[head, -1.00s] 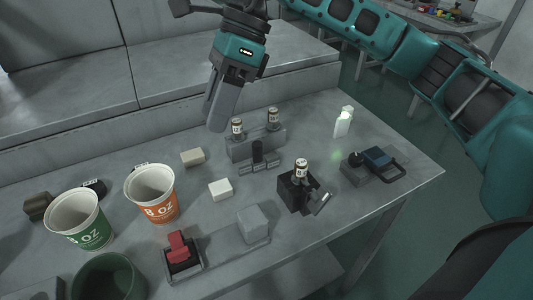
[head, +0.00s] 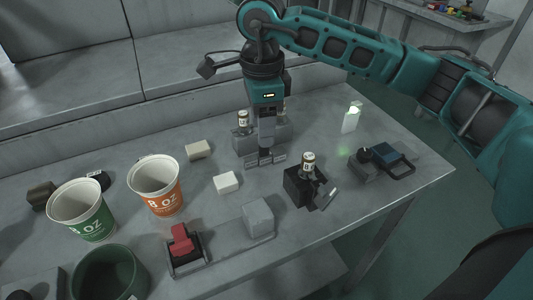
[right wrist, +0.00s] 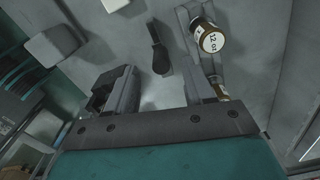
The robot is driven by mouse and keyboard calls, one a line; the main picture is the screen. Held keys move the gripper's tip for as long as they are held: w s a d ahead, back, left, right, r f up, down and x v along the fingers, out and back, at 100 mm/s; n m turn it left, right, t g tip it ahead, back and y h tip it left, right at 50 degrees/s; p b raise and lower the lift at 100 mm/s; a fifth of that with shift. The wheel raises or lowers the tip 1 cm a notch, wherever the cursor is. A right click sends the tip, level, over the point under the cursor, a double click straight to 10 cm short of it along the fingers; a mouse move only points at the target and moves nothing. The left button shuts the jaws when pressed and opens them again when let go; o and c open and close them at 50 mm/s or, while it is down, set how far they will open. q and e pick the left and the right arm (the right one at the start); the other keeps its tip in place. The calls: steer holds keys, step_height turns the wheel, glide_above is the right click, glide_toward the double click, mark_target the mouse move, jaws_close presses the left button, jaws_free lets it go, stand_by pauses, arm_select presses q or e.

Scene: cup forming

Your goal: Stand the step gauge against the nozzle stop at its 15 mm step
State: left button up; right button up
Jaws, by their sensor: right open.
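The step gauge appears to be the low grey piece with labelled bars (head: 265,160) and a dark upright grip, in front of the grey block in the middle of the table. The grip (right wrist: 158,48) shows in the right wrist view, ahead of the gap between my fingers. My right gripper (head: 266,140) is open, pointing down over the gauge, and partly hides it. Its two fingers show apart in the right wrist view (right wrist: 163,85). A black fixture (head: 298,186) holds a labelled vial and a tilted grey plate (head: 326,194); I cannot tell which part is the nozzle stop. My left gripper is out of view.
A grey block (head: 246,146) with two vials stands just behind the gauge. A red-handled fixture (head: 183,243) and paper cups (head: 84,211) are at front left.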

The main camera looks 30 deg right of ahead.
mark_target(264, 153)
step_height(264, 153, down, 5)
steer(key=shift+d+r, duration=0.1)
jaws_close()
stand_by(0.6)
